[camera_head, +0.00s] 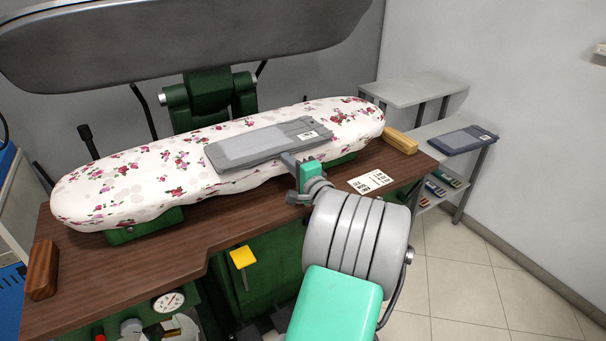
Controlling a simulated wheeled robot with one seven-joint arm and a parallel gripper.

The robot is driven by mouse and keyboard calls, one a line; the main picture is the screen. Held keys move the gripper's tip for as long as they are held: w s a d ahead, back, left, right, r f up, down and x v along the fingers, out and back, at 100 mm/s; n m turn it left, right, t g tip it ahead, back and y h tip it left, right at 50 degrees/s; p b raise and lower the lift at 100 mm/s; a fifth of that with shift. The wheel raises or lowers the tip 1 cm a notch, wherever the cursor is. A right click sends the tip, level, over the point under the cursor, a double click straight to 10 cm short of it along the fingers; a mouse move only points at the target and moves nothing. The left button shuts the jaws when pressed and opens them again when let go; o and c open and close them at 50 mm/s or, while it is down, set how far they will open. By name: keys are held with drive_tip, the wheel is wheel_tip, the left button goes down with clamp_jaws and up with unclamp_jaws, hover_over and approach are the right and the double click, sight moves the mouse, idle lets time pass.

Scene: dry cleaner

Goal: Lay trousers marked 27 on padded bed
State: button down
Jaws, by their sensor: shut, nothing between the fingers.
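Folded grey trousers (262,146) lie flat on the padded bed (120,190), which has a white cover with red flowers. A small white tag (308,135) is at their right end; its number is too small to read. My gripper (294,178) is shut and empty at the front edge of the bed, close to the trousers' near right edge. I cannot tell whether it touches them. Folded dark blue trousers (462,139) with a pale tag lie on the shelf at the right; that number is also unreadable.
The grey press head (180,40) is raised above the bed. The wooden table (170,245) carries a white card (371,181), a wooden block (400,141) at right and a brown block (42,270) at left. The grey shelf unit (414,90) stands by the wall.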

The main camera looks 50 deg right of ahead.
drive_tip(key=b+v, duration=0.1)
drive_tip(key=v, duration=1.1)
drive_tip(key=shift+s, duration=0.3)
drive_tip(key=shift+a+r, duration=0.1)
